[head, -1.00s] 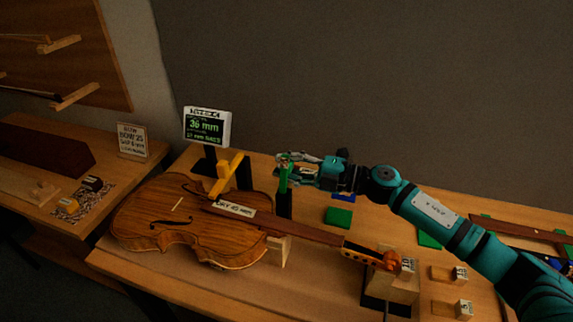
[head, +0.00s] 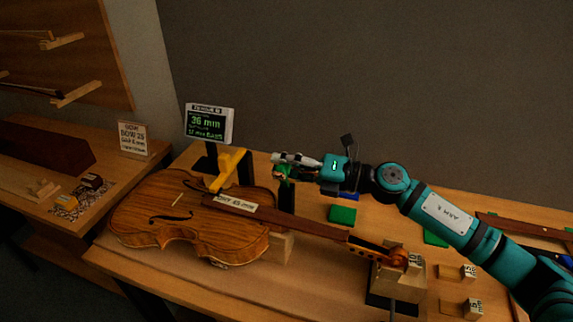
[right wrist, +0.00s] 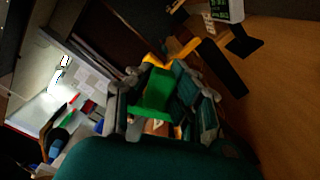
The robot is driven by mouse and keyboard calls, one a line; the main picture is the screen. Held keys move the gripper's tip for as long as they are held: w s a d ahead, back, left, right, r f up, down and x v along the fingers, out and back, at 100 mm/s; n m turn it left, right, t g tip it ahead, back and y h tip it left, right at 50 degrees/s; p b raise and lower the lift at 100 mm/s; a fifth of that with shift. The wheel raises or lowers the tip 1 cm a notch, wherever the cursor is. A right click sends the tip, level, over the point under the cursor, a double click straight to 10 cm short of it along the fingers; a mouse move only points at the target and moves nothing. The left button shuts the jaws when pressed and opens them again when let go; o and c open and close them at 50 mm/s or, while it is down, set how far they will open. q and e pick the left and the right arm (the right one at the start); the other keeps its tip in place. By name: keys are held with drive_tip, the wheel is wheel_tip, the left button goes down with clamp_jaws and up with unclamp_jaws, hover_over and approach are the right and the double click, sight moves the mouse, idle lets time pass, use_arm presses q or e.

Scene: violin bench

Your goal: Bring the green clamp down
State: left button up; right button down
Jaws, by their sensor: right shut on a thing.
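The green clamp (head: 283,174) is at the top of a dark upright post (head: 286,199), beside the violin's (head: 190,221) neck. My right gripper (head: 279,166) comes in from the right and is shut on the clamp. In the right wrist view the green clamp (right wrist: 153,91) shows between the fingers (right wrist: 160,100). The gripper hides part of the clamp, and I cannot tell how it meets the post. My left gripper is not in view.
A yellow clamp (head: 228,166) stands over the violin to the left. A screen (head: 208,122) behind it reads 36 mm. A green block (head: 342,214) and a blue one (head: 349,196) lie on the bench right of the post. Small numbered blocks (head: 471,308) lie at the front right.

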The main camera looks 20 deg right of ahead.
drive_tip(key=n, duration=0.1)
drive_tip(key=s+n+b, duration=0.1)
drive_tip(key=shift+s+a+f+n, duration=0.15)
drive_tip(key=shift+a+f+n, duration=0.1)
drive_tip(key=shift+a+n, duration=0.15)
drive_tip(key=n+b, duration=0.1)
drive_tip(key=s+n+b, duration=0.1)
drive_tip(key=shift+a+f+n, duration=0.2)
drive_tip(key=shift+a+n, duration=0.15)
drive_tip(key=shift+n, duration=0.05)
drive_tip(key=shift+s+a+f+n+b, duration=0.2)
drive_tip(key=shift+s+n+b, duration=0.1)
drive_tip(key=shift+n+b, duration=0.45)
drive_tip(key=shift+s+a+f+n+b, duration=0.2)
drive_tip(key=shift+n+b, duration=0.25)
drive_tip(key=shift+n, duration=0.55)
drive_tip(key=shift+s+a+f+n+b, duration=0.15)
drive_tip(key=shift+s+f+n+b, duration=0.15)
drive_tip(key=shift+n+b, duration=0.45)
drive_tip(key=c, duration=1.1)
unclamp_jaws()
drive_tip(key=shift+r, duration=0.1)
drive_tip(key=shift+s+d, duration=0.1)
drive_tip(key=v, duration=1.2)
